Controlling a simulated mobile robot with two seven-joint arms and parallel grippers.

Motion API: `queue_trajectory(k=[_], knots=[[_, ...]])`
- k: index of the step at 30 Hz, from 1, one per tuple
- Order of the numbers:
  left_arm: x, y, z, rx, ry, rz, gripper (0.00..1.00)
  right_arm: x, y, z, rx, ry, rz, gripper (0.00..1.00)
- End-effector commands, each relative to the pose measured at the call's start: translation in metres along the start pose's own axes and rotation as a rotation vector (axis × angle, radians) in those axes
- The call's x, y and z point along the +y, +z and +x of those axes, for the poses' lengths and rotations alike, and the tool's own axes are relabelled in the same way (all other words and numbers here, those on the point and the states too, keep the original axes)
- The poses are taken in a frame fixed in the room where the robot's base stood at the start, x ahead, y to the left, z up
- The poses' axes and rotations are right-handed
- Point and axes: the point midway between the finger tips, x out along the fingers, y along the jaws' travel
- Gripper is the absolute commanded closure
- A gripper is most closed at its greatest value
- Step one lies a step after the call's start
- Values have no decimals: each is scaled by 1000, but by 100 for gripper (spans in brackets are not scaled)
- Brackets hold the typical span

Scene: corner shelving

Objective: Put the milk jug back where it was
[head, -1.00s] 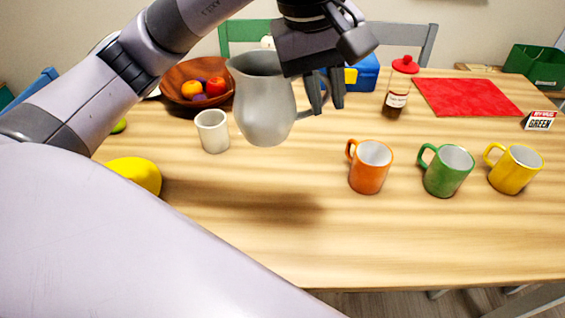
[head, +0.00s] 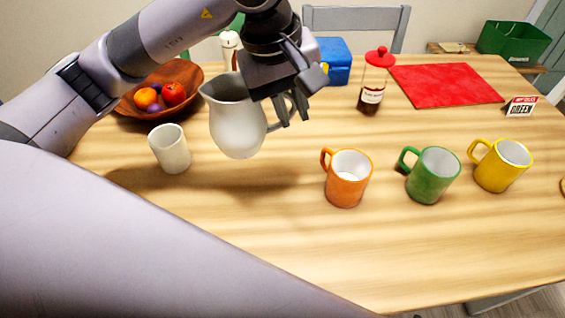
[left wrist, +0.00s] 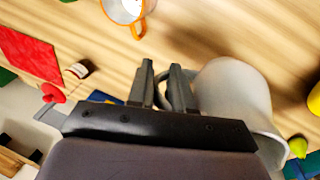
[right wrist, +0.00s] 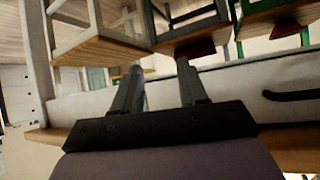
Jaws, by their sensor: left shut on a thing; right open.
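The milk jug (head: 237,125) is pale grey, with a spout on its left and its handle on the right. My left gripper (head: 292,112) is shut on that handle and holds the jug roughly upright above the table, with a shadow on the wood below. In the left wrist view the jug (left wrist: 235,100) is beside the fingers (left wrist: 162,78), its handle at them. My right gripper (right wrist: 158,75) is open and empty in the right wrist view, with chairs beyond it. It is not in the head view.
A white cup (head: 170,150) stands left of the jug, with a fruit bowl (head: 190,80) behind. Orange (head: 347,188), green (head: 432,180) and yellow (head: 498,170) mugs stand right. A syrup jar (head: 372,88), blue box (head: 335,62) and red mat (head: 445,84) are further back. The front table area is bare.

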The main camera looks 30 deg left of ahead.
Motion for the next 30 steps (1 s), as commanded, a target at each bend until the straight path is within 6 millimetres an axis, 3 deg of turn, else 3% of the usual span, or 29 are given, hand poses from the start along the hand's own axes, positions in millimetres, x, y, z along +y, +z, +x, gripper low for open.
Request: queue_trajectory(k=[3,9,19,25,30], knots=[[-8,2,32,-3,-3,0,100,0,2,1,-1,-1,-2,57],[-18,5,73,-1,-1,0,100,0,2,1,-3,-4,-7,57],[-24,6,99,1,1,0,100,0,1,1,-1,-6,-7,57],[-30,8,128,0,0,0,100,0,2,2,-1,-6,-6,57],[-31,8,131,2,3,1,100,-1,2,2,-1,-7,-4,57]])
